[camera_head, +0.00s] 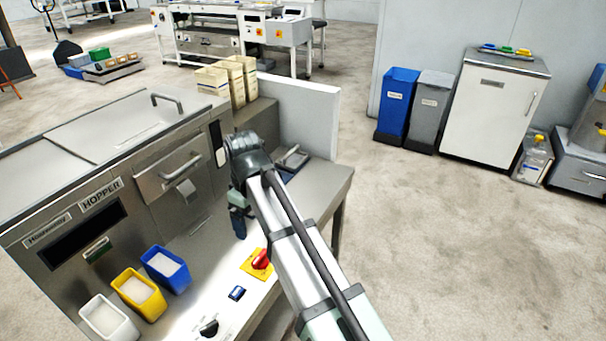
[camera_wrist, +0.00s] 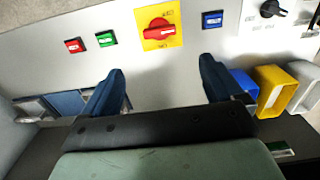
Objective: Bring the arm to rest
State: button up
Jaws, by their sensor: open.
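My gripper (camera_wrist: 161,92) shows in the wrist view as two blue fingers set wide apart, with nothing between them. In the head view my gripper (camera_head: 240,215) hangs over the grey worktop in front of the hopper machine, partly hidden by my wrist. A red rotary switch on a yellow plate (camera_wrist: 158,26) lies beyond the fingertips in the wrist view, apart from them. The same switch (camera_head: 260,261) sits to the lower right of my gripper in the head view.
White, yellow (camera_head: 139,292) and blue bins stand along the hopper machine (camera_head: 110,180). A blue button (camera_head: 236,293) and a black knob (camera_head: 209,327) are on the worktop. A white partition (camera_head: 295,120) stands behind my wrist.

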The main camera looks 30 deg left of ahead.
jog(key=w+d+f+m+g+h, duration=0.1)
jog(key=w+d+f+m, duration=0.3)
jog(key=d+f, duration=0.8)
jog(key=w+d+f+m+g, duration=0.15)
jog(key=w+d+f, duration=0.35)
jog(key=d+f, duration=0.75)
jog(key=s+d+f+m+g, duration=0.1)
jog(key=s+d+f+m, duration=0.15)
jog(key=d+f, duration=0.55)
jog(key=s+d+f+m, duration=0.2)
jog(key=d+f+m, duration=0.1)
jog(key=d+f, duration=0.5)
jog(key=s+d+f+m+g, duration=0.1)
jog(key=s+d+f+m, duration=0.1)
jog(key=s+d+f, duration=0.2)
jog(key=s+d+f+m+g, duration=0.1)
jog(key=s+d+f+m, duration=0.1)
jog(key=s+d+f, duration=0.2)
jog(key=s+d+f+m+g+y, duration=0.1)
jog(key=s+d+f+m, duration=0.2)
jog(key=s+d, duration=0.6)
jog(key=s+f, duration=0.2)
jog(key=s, duration=0.3)
jog(key=shift+s, duration=0.25)
